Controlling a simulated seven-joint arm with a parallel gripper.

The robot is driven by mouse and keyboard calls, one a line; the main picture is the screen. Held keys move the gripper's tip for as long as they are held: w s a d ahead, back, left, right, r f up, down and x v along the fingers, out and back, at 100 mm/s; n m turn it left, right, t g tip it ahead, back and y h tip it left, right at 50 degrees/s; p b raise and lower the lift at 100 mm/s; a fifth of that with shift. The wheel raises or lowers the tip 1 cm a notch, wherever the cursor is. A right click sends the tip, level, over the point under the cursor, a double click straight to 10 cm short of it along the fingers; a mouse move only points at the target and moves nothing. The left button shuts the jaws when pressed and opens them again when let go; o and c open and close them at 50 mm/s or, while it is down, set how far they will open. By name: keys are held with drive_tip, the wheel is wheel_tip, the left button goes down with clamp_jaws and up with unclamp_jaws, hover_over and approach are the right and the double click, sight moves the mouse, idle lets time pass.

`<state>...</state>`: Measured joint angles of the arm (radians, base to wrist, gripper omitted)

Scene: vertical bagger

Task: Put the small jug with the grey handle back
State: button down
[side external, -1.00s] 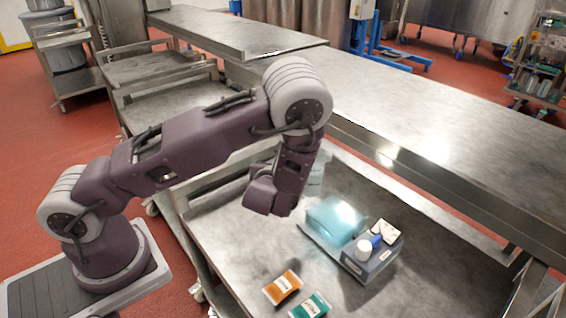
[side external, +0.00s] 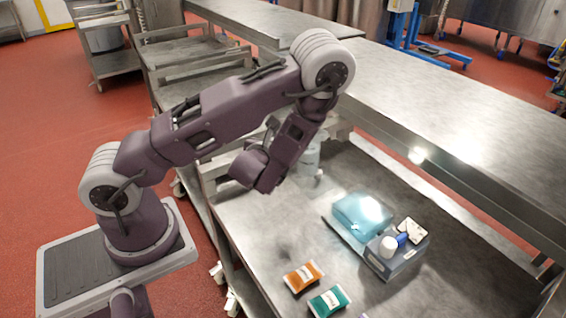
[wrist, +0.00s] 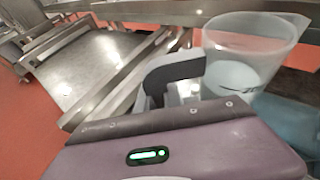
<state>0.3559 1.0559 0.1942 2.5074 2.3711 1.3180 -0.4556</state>
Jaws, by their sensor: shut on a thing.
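The small jug (wrist: 235,75) is clear, with dark print on its side, and shows in the wrist view at the upper right. A grey curved piece (wrist: 172,68) stands at its left; I cannot tell whether it is the handle or a finger. My gripper (wrist: 182,95) is shut on the jug at this left side. In the side external view the jug (side external: 308,158) shows pale just right of my wrist, over the steel table (side external: 240,225). My fingers are hidden there. I cannot tell whether the jug touches the table.
A teal box (side external: 358,212) and a grey-blue box (side external: 385,265) with a white bottle (side external: 389,246) stand right of the jug. Orange (side external: 304,277) and green (side external: 328,301) packets lie in front. A raised steel shelf (side external: 440,130) runs behind. The table's left front is clear.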

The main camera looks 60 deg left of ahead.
drive_tip(key=s+d+f+n+g+y, duration=0.2)
drive_tip(key=s+f+n, duration=0.1)
drive_tip(key=s, duration=0.4)
drive_tip(key=s+d+f+n+g+y, duration=0.2)
drive_tip(key=s+g, duration=0.1)
drive_tip(key=s, duration=0.3)
drive_tip(key=shift+n, duration=0.3)
drive_tip(key=f, duration=0.3)
drive_tip(key=s+f, duration=0.1)
drive_tip(key=f, duration=0.6)
drive_tip(key=shift+s+d+f, duration=0.15)
drive_tip(key=shift+d, duration=0.05)
drive_tip(key=c, duration=1.9)
unclamp_jaws()
drive_tip(key=shift+f, duration=0.15)
drive_tip(key=o, duration=0.4)
